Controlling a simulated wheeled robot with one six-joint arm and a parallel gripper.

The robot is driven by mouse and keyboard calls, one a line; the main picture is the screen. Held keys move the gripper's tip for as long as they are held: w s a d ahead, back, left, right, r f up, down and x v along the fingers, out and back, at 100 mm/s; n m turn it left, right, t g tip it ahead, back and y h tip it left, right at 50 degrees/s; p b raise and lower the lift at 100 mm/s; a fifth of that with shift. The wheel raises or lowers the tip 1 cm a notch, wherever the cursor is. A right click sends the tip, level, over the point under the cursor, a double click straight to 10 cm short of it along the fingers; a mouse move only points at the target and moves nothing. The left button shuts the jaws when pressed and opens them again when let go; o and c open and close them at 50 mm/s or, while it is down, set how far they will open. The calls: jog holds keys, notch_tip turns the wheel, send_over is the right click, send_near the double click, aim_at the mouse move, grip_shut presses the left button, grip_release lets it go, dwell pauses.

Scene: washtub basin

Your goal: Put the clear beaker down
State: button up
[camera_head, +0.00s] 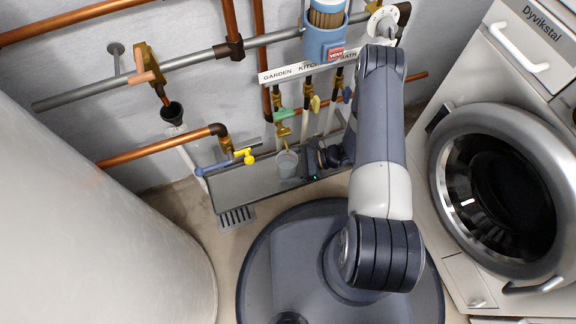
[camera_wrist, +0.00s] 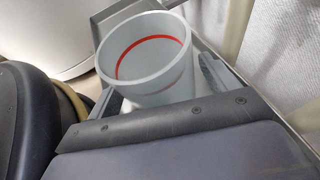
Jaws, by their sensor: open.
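The clear beaker (camera_head: 287,163) stands in the grey basin (camera_head: 235,187) below the taps. It is a translucent cup with a red ring inside, seen large in the wrist view (camera_wrist: 150,62). My gripper (camera_head: 302,162) is at the beaker's right side in the head view. In the wrist view its fingers (camera_wrist: 155,95) lie on either side of the beaker, and the jaws are open. The beaker's lower part is hidden behind my gripper's body in the wrist view, so I cannot tell there what its base touches.
Taps with green (camera_head: 286,113) and yellow (camera_head: 248,156) handles and copper pipes (camera_head: 160,146) stand close behind and left of the beaker. A washing machine (camera_head: 497,190) is at the right, a large white cylinder (camera_head: 90,210) at the left. A floor drain (camera_head: 236,217) lies in front.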

jog(key=shift+r+p, duration=0.25)
jog(key=shift+p, duration=0.05)
jog(key=p+v, duration=0.3)
jog(key=v, duration=0.9)
jog(key=shift+d+f, duration=0.1)
jog(key=shift+f, duration=0.05)
dwell(0.6)
